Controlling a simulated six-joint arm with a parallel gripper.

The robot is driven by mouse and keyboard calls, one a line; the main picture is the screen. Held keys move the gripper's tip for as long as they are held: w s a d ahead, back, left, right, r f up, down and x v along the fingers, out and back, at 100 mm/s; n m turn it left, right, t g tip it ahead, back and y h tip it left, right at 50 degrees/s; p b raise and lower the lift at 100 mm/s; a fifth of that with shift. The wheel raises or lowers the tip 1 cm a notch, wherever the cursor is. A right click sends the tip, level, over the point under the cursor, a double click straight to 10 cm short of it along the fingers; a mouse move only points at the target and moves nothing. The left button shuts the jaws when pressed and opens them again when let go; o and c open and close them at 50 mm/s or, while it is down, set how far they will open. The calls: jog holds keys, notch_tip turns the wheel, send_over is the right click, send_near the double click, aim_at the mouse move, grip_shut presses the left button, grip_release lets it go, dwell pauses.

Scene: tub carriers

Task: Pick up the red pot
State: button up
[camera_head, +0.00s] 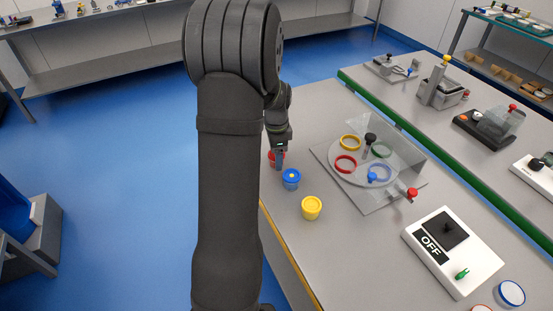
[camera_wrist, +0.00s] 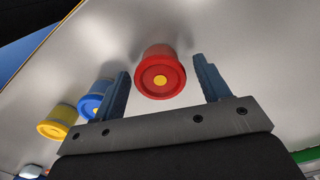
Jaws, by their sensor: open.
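The red pot (camera_wrist: 161,77) stands on the grey table (camera_wrist: 235,40), its top with a yellow centre facing the wrist camera. My gripper (camera_wrist: 166,85) is open, with one blue-grey finger on each side of the red pot in the picture and gaps to both. I cannot tell how far the fingertips are above the table. In the head view, the red pot (camera_head: 271,158) is partly hidden behind my gripper (camera_head: 280,160) near the table's left edge.
A blue pot (camera_head: 291,179) and a yellow pot (camera_head: 312,208) stand nearby, towards the front. To the right is a clear round plate (camera_head: 340,172) with coloured rings. A white box marked OFF (camera_head: 462,262) sits front right. The table's left edge is close.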

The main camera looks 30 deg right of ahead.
jog(key=shift+f, duration=0.25)
jog(key=c, duration=0.9)
jog(key=shift+c, duration=0.3)
jog(key=shift+r, duration=0.15)
